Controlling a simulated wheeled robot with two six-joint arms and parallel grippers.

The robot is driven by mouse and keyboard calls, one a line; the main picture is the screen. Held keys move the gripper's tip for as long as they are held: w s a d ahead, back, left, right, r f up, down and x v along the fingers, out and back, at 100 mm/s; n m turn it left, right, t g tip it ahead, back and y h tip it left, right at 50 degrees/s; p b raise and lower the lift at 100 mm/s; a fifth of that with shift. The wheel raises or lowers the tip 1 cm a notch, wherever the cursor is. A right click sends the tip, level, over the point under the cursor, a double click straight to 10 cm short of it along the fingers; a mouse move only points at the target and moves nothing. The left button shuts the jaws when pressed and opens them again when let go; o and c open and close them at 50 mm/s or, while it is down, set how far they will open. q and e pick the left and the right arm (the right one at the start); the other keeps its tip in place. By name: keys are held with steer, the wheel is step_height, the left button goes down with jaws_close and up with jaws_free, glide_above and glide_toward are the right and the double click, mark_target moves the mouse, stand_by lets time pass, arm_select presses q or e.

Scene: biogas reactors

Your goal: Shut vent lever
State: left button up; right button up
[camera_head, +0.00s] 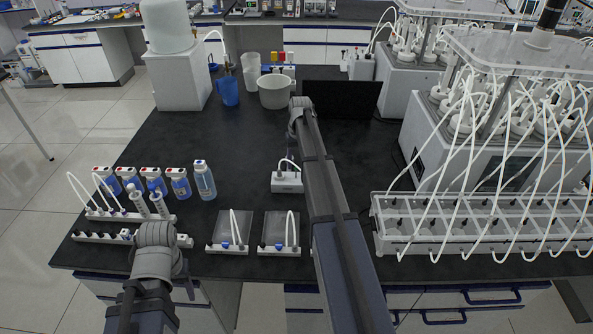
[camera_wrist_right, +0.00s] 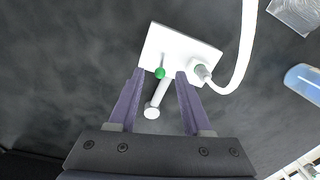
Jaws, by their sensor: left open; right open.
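A small white block (camera_wrist_right: 180,48) lies below my right gripper (camera_wrist_right: 160,72) in the right wrist view. It has a green-tipped lever (camera_wrist_right: 160,73) on a thin stem, a white cylinder (camera_wrist_right: 153,111) pointing back towards the gripper, and a white tube on its right. The right gripper is open, with one purple finger on each side of the green tip. I cannot tell whether either finger touches it. The white block also shows in the head view (camera_head: 287,184), beside my right arm, which hides the gripper there.
Two small tube stands (camera_head: 231,231) sit near the front edge. Several bottles (camera_head: 204,180) and tube racks stand at left. A large reactor unit (camera_head: 480,130) with a tube rack (camera_head: 480,222) fills the right side. A white bucket (camera_head: 274,92) and blue jug (camera_head: 228,91) stand behind.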

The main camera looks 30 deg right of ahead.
steer(key=shift+f, duration=0.5)
steer(key=shift+c, duration=0.2)
jaws_close()
